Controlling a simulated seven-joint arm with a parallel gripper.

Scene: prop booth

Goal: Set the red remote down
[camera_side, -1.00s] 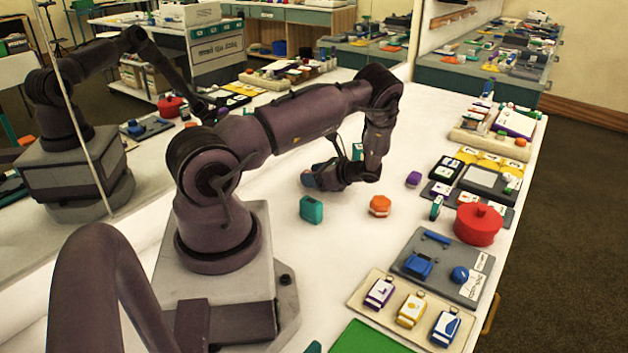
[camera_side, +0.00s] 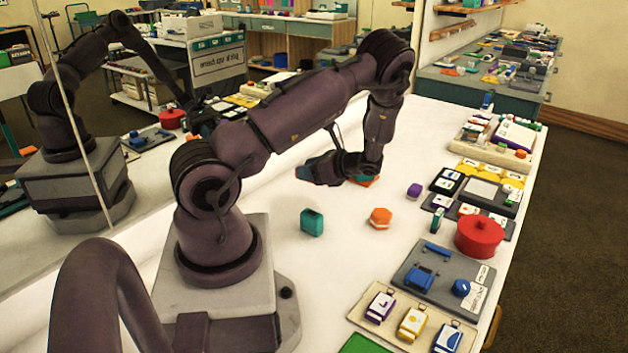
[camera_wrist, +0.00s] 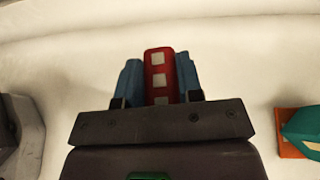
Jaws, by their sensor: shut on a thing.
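The red remote (camera_wrist: 158,75), with pale square buttons along its face, is held between the blue fingertips of my gripper (camera_wrist: 158,85) in the wrist view. Its lower end is hidden behind the dark gripper body. In the side view my gripper (camera_side: 308,172) reaches to the left above the white table (camera_side: 350,260). The remote cannot be made out there. Bare white surface lies beyond the fingertips in the wrist view.
An orange and teal thing (camera_side: 366,180) lies partly hidden behind my gripper; it also shows in the wrist view (camera_wrist: 292,140). A teal block (camera_side: 312,222), an orange piece (camera_side: 380,217) and a purple block (camera_side: 414,190) stand nearby. A red pot (camera_side: 480,238) and several trays line the right edge.

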